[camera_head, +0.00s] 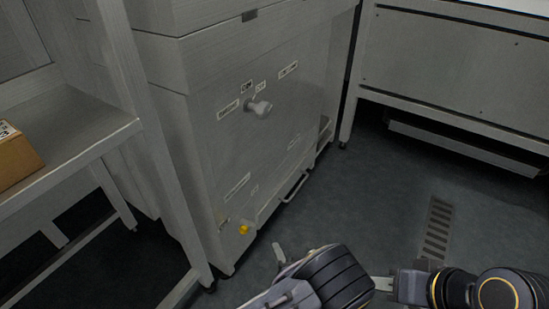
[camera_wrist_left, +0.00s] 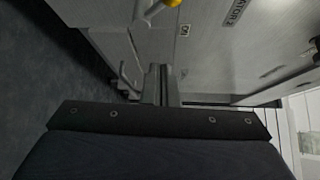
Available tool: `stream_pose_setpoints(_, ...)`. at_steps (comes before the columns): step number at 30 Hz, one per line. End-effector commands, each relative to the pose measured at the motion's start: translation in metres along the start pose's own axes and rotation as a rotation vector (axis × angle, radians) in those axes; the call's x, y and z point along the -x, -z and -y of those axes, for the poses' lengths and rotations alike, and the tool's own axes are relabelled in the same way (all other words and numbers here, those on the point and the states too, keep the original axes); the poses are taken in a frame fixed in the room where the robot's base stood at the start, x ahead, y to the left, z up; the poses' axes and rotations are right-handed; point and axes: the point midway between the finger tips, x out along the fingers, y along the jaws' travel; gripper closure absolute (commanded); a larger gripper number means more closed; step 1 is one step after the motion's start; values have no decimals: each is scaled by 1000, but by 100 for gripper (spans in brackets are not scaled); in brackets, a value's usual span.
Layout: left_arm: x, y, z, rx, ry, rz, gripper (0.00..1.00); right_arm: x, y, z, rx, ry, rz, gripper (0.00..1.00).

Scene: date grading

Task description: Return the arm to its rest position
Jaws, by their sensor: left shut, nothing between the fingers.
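My left gripper (camera_head: 279,252) shows low in the middle of the head view, in front of the grey cabinet's lower part. In the left wrist view my left gripper (camera_wrist_left: 160,78) has its narrow fingers together, with nothing between them. Dark parts of my own arm fill the bottom of the head view, and the dark wrist body fills the bottom of the wrist view. I cannot make out a right gripper.
A grey cabinet (camera_head: 215,135) with a pale knob (camera_head: 260,107), a yellow knob (camera_head: 244,229) and a low handle (camera_head: 294,187) stands ahead. A bench (camera_head: 90,130) with a cardboard box (camera_head: 15,160) is at left. Open floor (camera_head: 370,190) lies right of the cabinet.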

Motion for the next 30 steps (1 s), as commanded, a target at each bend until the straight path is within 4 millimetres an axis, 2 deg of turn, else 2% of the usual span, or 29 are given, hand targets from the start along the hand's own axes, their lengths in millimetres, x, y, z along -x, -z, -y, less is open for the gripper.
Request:
stream_pose_setpoints(5,-4,-6,8,10,-15,36,100,1,0,0,0,0,0,64)
stream_pose_setpoints(8,-14,-27,28,35,-72,149,100,3,2,1,0,0,0,64)
stream_pose_setpoints(11,-26,-66,57,79,-180,327,100,6,3,3,0,0,0,64)
stream_pose_setpoints(12,-29,-85,68,101,-237,404,100,7,4,3,0,0,0,64)
stream_pose_setpoints(16,-28,-146,97,185,-447,626,100,11,6,5,0,0,0,64)
stream_pose_setpoints(21,-7,-212,126,345,-737,826,100,16,8,7,0,0,0,64)
stream_pose_setpoints(24,12,-243,140,467,-904,895,100,19,10,9,0,0,0,64)
stream_pose_setpoints(30,57,-282,170,774,-1185,914,100,25,12,11,0,0,0,64)
